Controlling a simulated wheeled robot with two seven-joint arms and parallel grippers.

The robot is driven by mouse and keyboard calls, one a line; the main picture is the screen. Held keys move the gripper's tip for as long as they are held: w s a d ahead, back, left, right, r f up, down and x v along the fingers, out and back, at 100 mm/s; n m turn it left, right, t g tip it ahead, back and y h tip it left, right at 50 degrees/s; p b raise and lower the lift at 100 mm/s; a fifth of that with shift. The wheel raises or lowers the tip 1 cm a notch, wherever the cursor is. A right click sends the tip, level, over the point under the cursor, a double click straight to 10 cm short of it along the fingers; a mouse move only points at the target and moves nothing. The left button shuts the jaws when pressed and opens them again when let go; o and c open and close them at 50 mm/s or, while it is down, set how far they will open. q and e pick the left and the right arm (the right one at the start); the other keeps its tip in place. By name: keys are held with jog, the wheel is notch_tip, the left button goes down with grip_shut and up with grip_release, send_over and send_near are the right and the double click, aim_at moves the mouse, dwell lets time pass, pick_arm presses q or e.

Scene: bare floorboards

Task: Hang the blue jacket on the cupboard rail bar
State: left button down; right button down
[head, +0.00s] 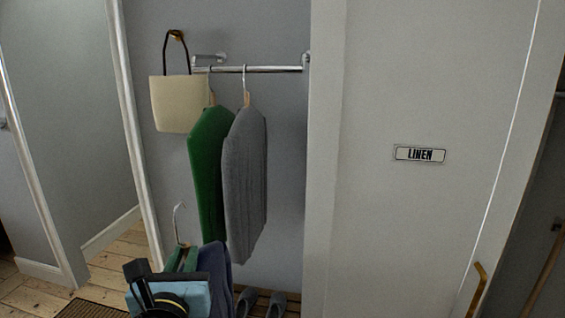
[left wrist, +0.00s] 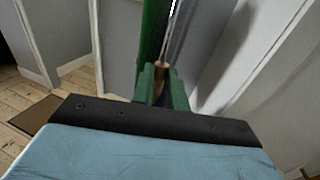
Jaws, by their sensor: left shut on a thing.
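My left gripper (head: 183,257) is at the bottom left of the head view, below and to the left of the hanging clothes. Its green fingers are shut on the wooden neck of a hanger, whose metal hook (head: 178,222) points up. The blue jacket (head: 216,277) hangs from this hanger, partly hidden behind my gripper. In the left wrist view the fingers (left wrist: 161,84) close around the hanger neck (left wrist: 157,68). The cupboard rail bar (head: 275,69) runs across the wall above, apart from the held hook. My right gripper is not in view.
A green garment (head: 208,155) and a grey garment (head: 246,175) hang on the rail's left and middle parts; its right end is bare. A cream bag (head: 178,105) hangs at left. Shoes (head: 277,303) stand below. A door marked LINEN (head: 420,154) is at right.

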pick_arm(q)
jog(key=s+a+f+b, duration=0.1)
jog(key=s+f, duration=0.1)
jog(key=f, duration=0.5)
jog(key=s+a+f+m+h+b, duration=0.1)
jog(key=s+a+f+b, duration=0.1)
jog(key=f, duration=0.5)
jog(key=shift+s+a+h, duration=0.15)
jog(key=shift+s+h, duration=0.15)
jog(key=shift+s, duration=0.3)
